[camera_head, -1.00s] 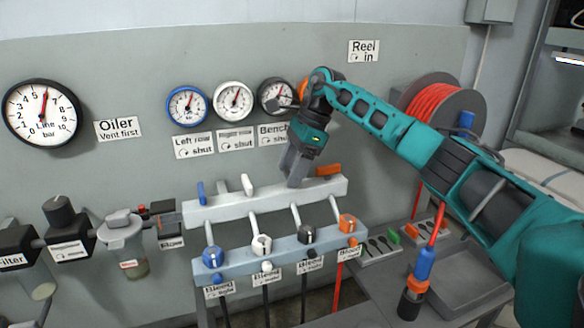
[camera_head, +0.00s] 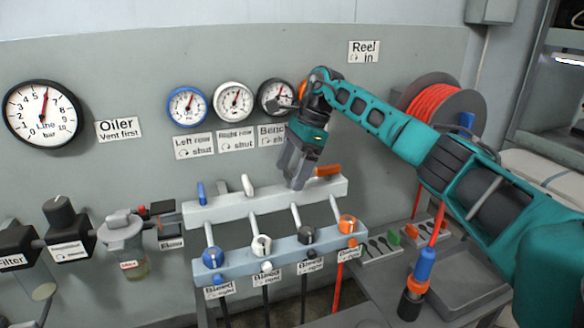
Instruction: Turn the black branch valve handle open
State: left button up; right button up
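The pale upper manifold bar (camera_head: 225,207) carries the branch valve handles. The blue handle (camera_head: 201,193) stands upright, the white handle (camera_head: 248,186) stands slightly tilted, and the orange handle (camera_head: 328,171) lies nearly level. The black handle's place, between white and orange, is behind my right gripper (camera_head: 294,178), so I cannot make out the handle or its angle. The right gripper points down with its fingertips at the bar's top. Both grey fingers show, but whether they are apart or closed on the handle is unclear. My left gripper is out of view.
Below is a lower bar with blue, white, black (camera_head: 306,235) and orange knobs. A red hose reel (camera_head: 440,105) is behind my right arm. A filter and oiler (camera_head: 122,235) stand at left.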

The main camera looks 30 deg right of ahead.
jog(key=v, duration=1.3)
jog(key=shift+f, duration=0.15)
dwell(0.3)
